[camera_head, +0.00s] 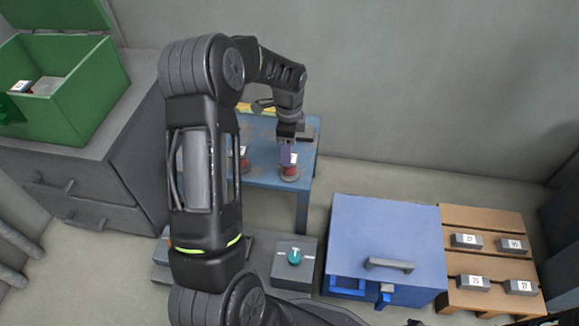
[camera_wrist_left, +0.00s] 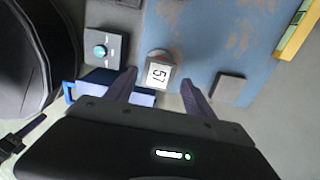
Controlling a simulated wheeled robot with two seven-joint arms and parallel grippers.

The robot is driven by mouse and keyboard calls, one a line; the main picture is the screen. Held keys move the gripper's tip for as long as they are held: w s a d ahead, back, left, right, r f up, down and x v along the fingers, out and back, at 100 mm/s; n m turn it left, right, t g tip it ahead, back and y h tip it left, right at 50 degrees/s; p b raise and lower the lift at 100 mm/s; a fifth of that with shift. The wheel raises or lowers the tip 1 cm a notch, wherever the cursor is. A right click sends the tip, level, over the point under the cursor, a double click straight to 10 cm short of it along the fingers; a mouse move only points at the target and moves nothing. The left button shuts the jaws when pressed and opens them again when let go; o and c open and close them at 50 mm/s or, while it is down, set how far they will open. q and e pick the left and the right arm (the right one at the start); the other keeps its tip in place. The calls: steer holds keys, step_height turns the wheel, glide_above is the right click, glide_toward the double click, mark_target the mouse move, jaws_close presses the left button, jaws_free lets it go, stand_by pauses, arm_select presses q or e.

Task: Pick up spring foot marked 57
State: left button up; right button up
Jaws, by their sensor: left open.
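The spring foot marked 57 stands on the worn blue table (camera_head: 262,172). In the head view it is a red piece (camera_head: 289,173) with a pale label on top. In the left wrist view its white label (camera_wrist_left: 158,76) reads 57. My left gripper (camera_head: 287,152) is open right above it, fingers pointing down. In the left wrist view the label lies between the two fingertips; whether they touch the foot I cannot tell. A second red piece (camera_head: 244,163) is partly hidden behind my left arm.
A grey block (camera_head: 305,133) and a yellow strip (camera_head: 258,108) are on the table. In front are a grey box with a teal knob (camera_head: 294,257), a blue box with a handle (camera_head: 385,225) and a wooden pallet (camera_head: 490,218) with several numbered grey blocks. A green bin (camera_head: 85,95) stands left.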

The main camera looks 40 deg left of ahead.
arm_select(q)
step_height(320, 180, down, 5)
steer(key=shift+d+f+b, duration=0.1)
steer(key=shift+d+b, duration=0.05)
steer(key=shift+b, duration=1.1)
steer(key=shift+c, duration=0.3)
jaws_close()
